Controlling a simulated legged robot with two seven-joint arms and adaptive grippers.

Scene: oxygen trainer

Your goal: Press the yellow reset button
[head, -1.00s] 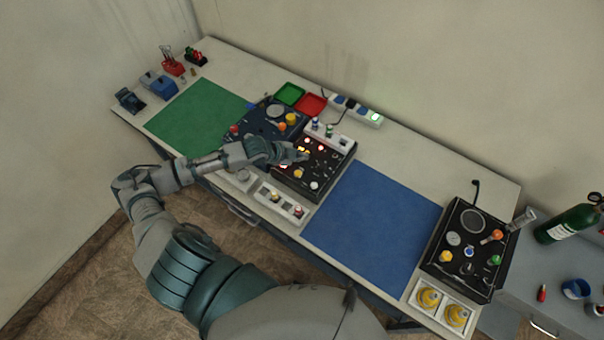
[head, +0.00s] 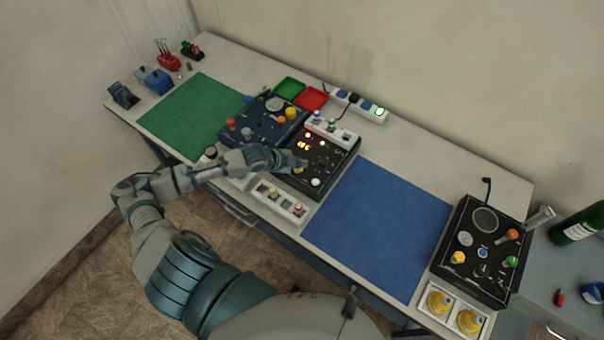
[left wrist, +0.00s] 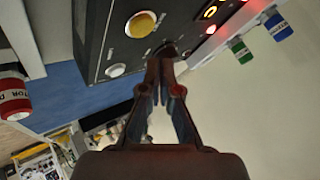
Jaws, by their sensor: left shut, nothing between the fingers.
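The yellow button (left wrist: 140,24) sits on the black panel (left wrist: 105,30) in the left wrist view, with a white button (left wrist: 116,70) beside it. In the head view the black panel (head: 336,163) stands mid-table, and the yellow button is largely hidden by my left gripper (head: 302,163). In the left wrist view my left gripper (left wrist: 163,62) is shut and empty, its tips close to the panel face beside the yellow button. I cannot tell whether they touch it. My right gripper is not in view.
A blue panel with knobs (head: 258,128) stands left of the black panel. A white strip with buttons (head: 279,202) lies in front, and another small white box (head: 328,127) sits behind. The blue mat (head: 375,230) to the right is clear.

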